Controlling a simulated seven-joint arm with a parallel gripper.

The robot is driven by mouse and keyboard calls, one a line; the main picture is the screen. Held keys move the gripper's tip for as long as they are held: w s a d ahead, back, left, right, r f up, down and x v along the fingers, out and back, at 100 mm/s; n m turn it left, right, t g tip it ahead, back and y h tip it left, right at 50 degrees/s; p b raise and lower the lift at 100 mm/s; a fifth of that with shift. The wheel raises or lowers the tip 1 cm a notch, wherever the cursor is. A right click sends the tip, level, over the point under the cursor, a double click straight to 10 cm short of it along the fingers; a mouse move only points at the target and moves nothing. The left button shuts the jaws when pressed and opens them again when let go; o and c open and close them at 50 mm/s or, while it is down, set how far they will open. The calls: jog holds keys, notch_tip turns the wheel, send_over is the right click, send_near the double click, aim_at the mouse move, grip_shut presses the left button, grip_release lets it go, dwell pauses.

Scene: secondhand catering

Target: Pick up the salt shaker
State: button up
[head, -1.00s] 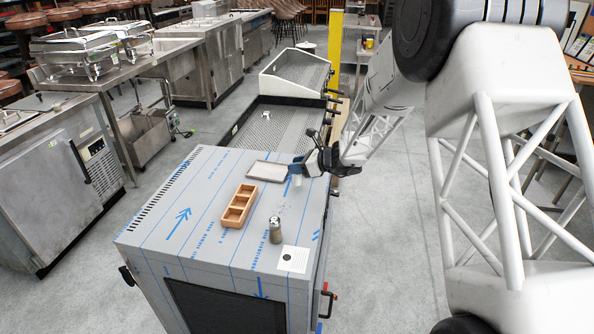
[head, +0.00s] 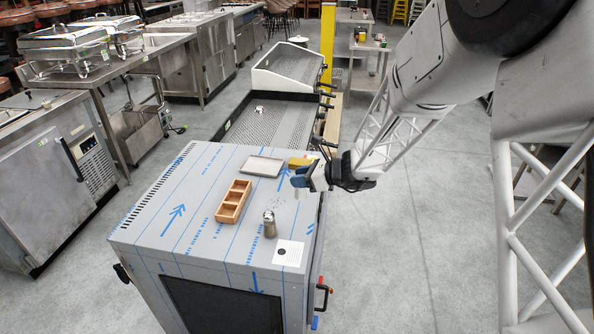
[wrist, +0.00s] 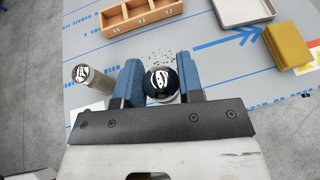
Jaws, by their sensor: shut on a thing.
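My gripper (head: 301,179) is over the right edge of the steel cabinet top and shut on a shaker. In the wrist view the shaker (wrist: 160,84) is between the two blue fingers (wrist: 157,90), its dark, shiny rounded cap facing the camera. In the head view a small pale part of it (head: 297,194) shows below the fingers; most of its body is hidden. A second shaker (head: 270,224), with a silver cap and grey-brown body, stands upright on the cabinet top, apart from the gripper. It also shows left of the fingers in the wrist view (wrist: 90,80).
A wooden compartment box (head: 233,203), a grey tray (head: 264,166) and a yellow block (head: 301,161) lie on the cabinet top (head: 190,235). A white card (head: 289,253) lies near the front right corner. Dark specks are scattered near the box. The left part of the top is clear.

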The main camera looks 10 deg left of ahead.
jog(key=shift+s+d+r, duration=0.1)
jog(key=shift+s+d, duration=0.15)
jog(key=shift+s, duration=0.35)
jog(key=shift+s+d+r, duration=0.1)
jog(key=shift+s+d, duration=0.15)
jog(key=shift+s, duration=0.35)
